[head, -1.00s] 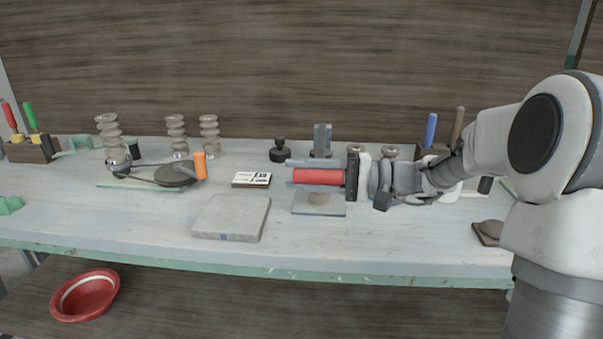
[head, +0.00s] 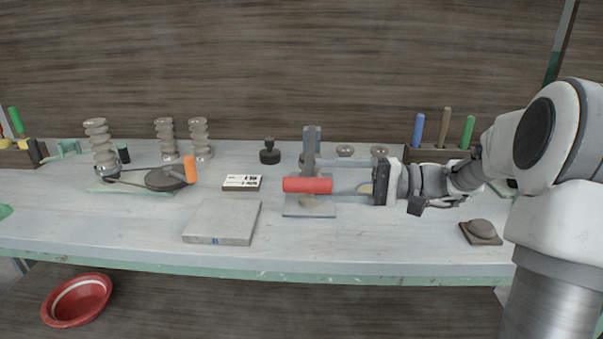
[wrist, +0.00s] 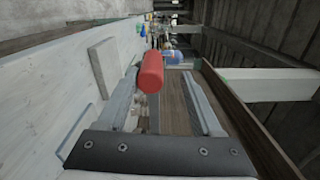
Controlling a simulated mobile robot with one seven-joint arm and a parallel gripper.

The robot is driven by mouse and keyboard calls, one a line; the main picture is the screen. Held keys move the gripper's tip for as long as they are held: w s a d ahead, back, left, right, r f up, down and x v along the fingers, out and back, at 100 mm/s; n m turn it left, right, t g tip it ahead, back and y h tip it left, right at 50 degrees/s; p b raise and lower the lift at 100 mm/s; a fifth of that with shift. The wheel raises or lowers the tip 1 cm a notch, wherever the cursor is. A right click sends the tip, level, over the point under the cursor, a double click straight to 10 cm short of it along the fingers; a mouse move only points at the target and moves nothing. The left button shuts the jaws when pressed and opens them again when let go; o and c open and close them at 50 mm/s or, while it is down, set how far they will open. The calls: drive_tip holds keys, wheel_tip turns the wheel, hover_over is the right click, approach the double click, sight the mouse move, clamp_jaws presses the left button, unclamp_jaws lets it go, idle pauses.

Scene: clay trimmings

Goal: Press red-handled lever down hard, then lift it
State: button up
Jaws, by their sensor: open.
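The red handle (head: 307,185) lies crosswise at the front end of a grey lever arm (head: 309,160), which rises back to an upright post. Beneath the handle is a pale base plate (head: 309,212) with a small brownish lump on it, partly hidden by the handle. My gripper (head: 338,181) is open and empty, just right of the handle, with its fingers pointing left toward it. In the wrist view the red handle (wrist: 151,72) shows near the fingertips, closer to the left finger. Contact there cannot be made out.
A grey slab (head: 222,222) lies left of the lever, with a white card (head: 242,182) behind it. A brown mound on a square base (head: 480,232) sits at the right front. A tool block (head: 440,154) stands behind my gripper. The bench front near the lever is clear.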

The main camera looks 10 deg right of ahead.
drive_tip(key=s+d+p, duration=0.1)
drive_tip(key=s+d, duration=0.1)
drive_tip(key=d, duration=0.8)
drive_tip(key=shift+p, duration=0.35)
